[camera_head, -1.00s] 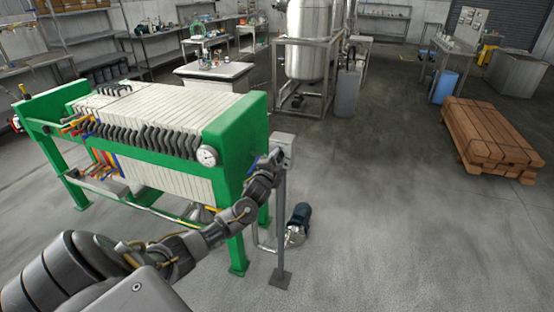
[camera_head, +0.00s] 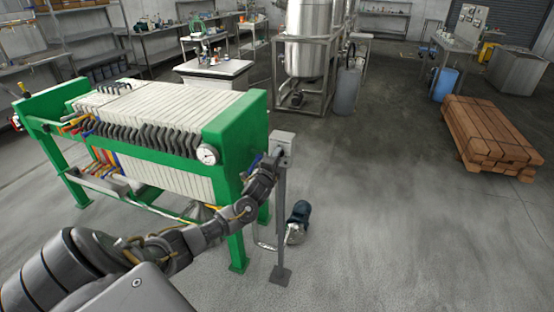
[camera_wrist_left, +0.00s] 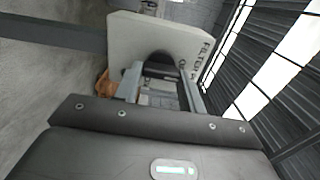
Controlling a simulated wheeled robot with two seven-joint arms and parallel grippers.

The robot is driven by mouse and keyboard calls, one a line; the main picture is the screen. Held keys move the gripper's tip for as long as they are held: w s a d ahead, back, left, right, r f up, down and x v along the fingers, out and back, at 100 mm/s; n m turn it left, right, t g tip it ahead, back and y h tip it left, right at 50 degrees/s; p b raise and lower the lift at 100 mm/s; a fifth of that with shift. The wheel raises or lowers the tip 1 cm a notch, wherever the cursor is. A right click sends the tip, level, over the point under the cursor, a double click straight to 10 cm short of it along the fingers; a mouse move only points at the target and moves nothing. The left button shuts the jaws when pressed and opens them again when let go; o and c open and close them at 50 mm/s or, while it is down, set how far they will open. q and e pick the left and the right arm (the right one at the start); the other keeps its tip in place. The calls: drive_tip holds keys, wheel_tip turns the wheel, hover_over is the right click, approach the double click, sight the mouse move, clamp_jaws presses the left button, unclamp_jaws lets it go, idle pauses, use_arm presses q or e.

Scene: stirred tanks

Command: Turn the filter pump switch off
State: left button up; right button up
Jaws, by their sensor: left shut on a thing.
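The filter pump switch box (camera_head: 285,139) is a light grey box on top of a grey post beside the green filter press. In the left wrist view the box (camera_wrist_left: 140,32) fills the top, with the lettering "FILTER" partly visible on its face. A dark rounded switch knob (camera_wrist_left: 160,58) sits on that face, largely covered by the gripper. My left gripper (camera_head: 275,154) is at the box's front face and shut on the knob; its fingers also show in the left wrist view (camera_wrist_left: 163,78). The knob's exact setting cannot be read. My right gripper is not in view.
The green filter press (camera_head: 235,130) with white plates and a gauge (camera_head: 207,154) stands close left of my forearm. A pump (camera_head: 298,222) lies on the floor by the post (camera_head: 281,220). Brown wooden beams (camera_head: 490,135) lie at right. The floor between is clear.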

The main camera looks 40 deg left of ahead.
use_arm(q)
drive_tip(key=o, duration=1)
drive_tip(key=b+v, duration=0.2)
drive_tip(key=v, duration=0.8)
drive_tip(key=shift+s+d, duration=0.2)
drive_tip(key=shift+s, duration=0.15)
